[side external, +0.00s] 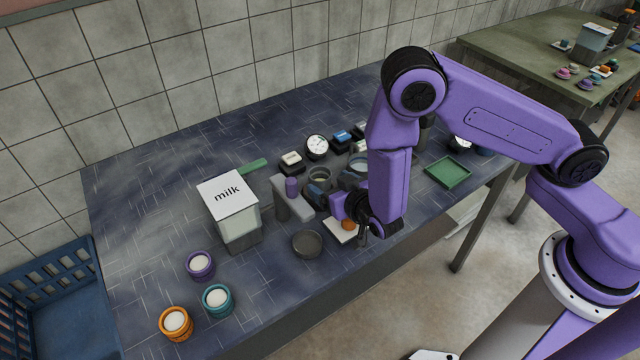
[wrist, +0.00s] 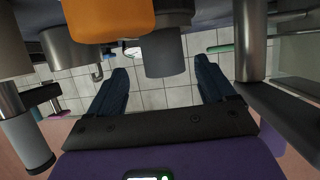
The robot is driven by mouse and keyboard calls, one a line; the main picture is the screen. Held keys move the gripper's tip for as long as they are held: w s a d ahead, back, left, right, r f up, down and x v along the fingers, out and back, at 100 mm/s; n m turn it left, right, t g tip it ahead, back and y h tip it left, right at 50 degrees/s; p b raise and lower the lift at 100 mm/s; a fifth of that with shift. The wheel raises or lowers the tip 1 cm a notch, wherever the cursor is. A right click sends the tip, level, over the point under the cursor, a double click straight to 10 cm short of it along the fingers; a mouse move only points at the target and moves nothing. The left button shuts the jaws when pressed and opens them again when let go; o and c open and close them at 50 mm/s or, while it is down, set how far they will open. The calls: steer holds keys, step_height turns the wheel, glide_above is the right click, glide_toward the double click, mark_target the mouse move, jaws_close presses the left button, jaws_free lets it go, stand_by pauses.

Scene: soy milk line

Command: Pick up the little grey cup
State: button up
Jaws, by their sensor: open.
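The little grey cup (side external: 319,177) appears to be the small grey round vessel on the dark blue table, behind the grey stand. In the wrist view, which looks upside down, a grey cylinder (wrist: 164,56) that seems to be this cup shows ahead, between the two fingertips. My gripper (side external: 335,188) lies low over the table, pointing toward the tiled wall. In the wrist view my gripper (wrist: 161,68) has its two dark blue fingers spread apart with nothing held. I cannot tell how far the cup is from the fingertips.
A grey stand (side external: 296,204) and a milk box (side external: 231,213) are left of my gripper. An orange item (side external: 348,223) sits on a white plate near the front edge, beside a grey bowl (side external: 307,244). A gauge (side external: 317,147) stands behind. The table's far left is clear.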

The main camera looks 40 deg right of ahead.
mark_target(325, 182)
steer(key=shift+a+x, duration=0.1)
steer(key=shift+x, duration=1.2)
steer(key=shift+a+x, duration=0.15)
steer(key=shift+x, duration=1.15)
steer(key=shift+r, duration=0.2)
steer(key=c, duration=1.1)
